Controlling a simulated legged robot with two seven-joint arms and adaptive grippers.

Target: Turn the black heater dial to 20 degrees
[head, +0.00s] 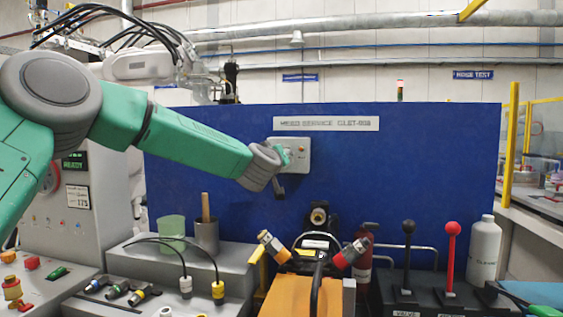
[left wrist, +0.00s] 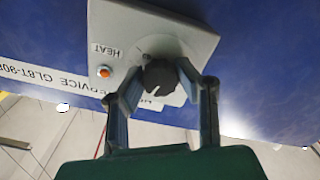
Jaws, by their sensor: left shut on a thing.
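The black heater dial (left wrist: 162,77) sits on a light grey plate (left wrist: 185,35) marked HEAT in the left wrist view. A pale mark shows on the dial, but its degree setting cannot be read. My left gripper (left wrist: 160,82) has its two fingers on either side of the dial and is shut on it. In the head view the plate (head: 299,155) is on the blue panel, and my left gripper (head: 280,160) reaches its left part, hiding the dial. My right gripper is not in view.
An orange indicator light (left wrist: 104,71) is beside the dial. The blue panel (head: 400,170) around the plate is flat and clear. Below stand a grey cup (head: 206,236), cable connectors (head: 185,284), a red-knobbed lever (head: 451,250), a black-knobbed lever (head: 408,250) and a white bottle (head: 485,250).

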